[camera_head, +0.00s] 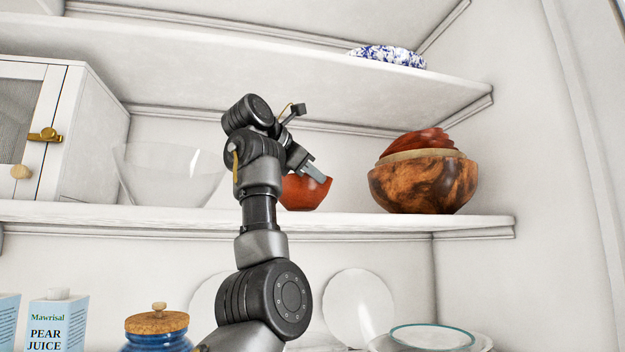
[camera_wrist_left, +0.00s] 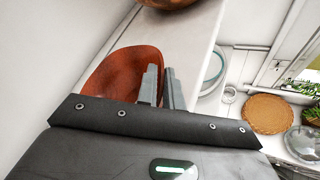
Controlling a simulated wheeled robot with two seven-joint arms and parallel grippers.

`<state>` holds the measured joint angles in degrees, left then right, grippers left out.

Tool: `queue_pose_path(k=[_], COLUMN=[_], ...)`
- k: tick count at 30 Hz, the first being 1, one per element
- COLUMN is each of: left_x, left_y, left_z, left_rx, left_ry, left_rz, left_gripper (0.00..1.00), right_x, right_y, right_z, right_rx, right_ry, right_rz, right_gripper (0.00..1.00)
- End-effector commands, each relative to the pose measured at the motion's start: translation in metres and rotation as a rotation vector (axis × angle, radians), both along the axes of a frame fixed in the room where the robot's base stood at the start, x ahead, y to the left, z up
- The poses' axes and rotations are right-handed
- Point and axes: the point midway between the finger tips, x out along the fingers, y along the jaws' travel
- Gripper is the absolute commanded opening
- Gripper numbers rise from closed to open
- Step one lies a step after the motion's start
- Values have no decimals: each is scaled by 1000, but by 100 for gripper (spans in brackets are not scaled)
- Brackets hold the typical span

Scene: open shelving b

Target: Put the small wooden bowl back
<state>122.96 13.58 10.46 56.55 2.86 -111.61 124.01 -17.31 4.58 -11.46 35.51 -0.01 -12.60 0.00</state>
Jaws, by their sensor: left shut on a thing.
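The small wooden bowl (camera_head: 303,193) is reddish brown and sits at the middle shelf, left of a stack of wooden bowls. My left gripper (camera_head: 314,174) is shut on its rim. In the left wrist view the bowl (camera_wrist_left: 112,78) shows its hollow inside, with the two fingers (camera_wrist_left: 163,88) close together at its right rim. The bowl looks roughly upright in the head view. Its base is at about the shelf's level; I cannot tell whether it touches. My arm hides part of its left side. My right gripper is not in view.
A large burl-wood bowl (camera_head: 424,184) holds a paler bowl and reddish bowls (camera_head: 418,141). A clear glass bowl (camera_head: 165,172) stands left of my arm, beside a white cabinet (camera_head: 95,130). The upper shelf (camera_head: 300,78) is overhead. Bare shelf (camera_head: 350,222) lies between small bowl and stack.

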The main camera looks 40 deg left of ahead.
Motion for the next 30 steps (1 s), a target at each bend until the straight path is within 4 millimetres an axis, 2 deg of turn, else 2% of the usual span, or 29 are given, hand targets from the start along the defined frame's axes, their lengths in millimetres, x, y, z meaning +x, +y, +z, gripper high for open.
queue_pose_path(k=[5,15,16,20,30], left_x=[0,0,0,0,0], left_y=[-1,-1,-1,-1,-1], left_z=[-12,-16,-15,-15,-12], left_rx=[0,0,-1,0,0], left_ry=[-1,1,1,1,0], left_rz=[-1,-1,-2,-1,-2], left_gripper=[0,0,11,28,29], right_x=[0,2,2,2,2], right_y=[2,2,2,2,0], right_z=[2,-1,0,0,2], right_rx=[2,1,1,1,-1], right_ry=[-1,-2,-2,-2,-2], right_rz=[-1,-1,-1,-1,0], right_gripper=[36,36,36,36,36])
